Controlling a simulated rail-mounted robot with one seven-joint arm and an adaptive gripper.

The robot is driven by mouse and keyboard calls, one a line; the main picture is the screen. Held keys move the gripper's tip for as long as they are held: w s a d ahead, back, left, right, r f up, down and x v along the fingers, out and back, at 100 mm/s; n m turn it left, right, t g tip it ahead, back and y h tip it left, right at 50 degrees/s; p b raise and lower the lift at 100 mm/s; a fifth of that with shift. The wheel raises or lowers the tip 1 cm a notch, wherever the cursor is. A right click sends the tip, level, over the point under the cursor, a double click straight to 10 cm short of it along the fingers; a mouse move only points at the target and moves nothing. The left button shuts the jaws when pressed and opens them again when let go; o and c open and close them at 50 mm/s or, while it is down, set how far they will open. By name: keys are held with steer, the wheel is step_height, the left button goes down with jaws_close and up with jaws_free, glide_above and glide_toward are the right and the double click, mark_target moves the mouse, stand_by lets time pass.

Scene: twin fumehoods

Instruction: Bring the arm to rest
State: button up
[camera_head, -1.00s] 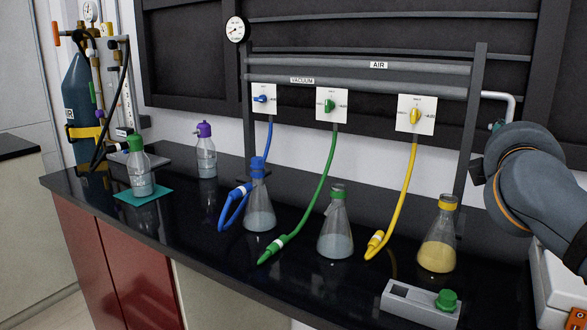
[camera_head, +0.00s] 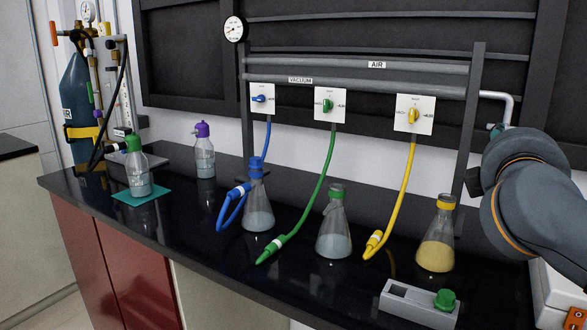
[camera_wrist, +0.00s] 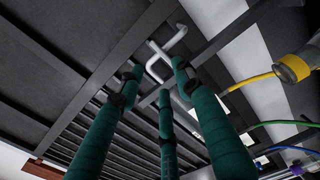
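My arm (camera_head: 525,190) is raised at the right edge of the head view, beside the right post of the pipe frame. In the wrist view, the three teal fingers of my gripper (camera_wrist: 160,80) stand apart with nothing between them. It is open and empty. Behind the fingers are a pale bent pipe and dark panels. In the head view my gripper is mostly hidden behind the arm; only a small teal bit shows by the pipe end.
A flask with yellow liquid (camera_head: 437,238) stands on the black bench left of my arm. Flasks with green (camera_head: 334,232) and blue (camera_head: 258,208) tops stand farther left. A grey holder with a green cap (camera_head: 418,304) lies in front. Hoses hang from the wall valves.

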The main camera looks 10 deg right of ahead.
steer(key=x, duration=1)
stand_by(0.4)
steer(key=shift+w+r+n+p, duration=0.1)
steer(key=shift+r+n+p, duration=0.1)
steer(key=shift+n+p, duration=1.6)
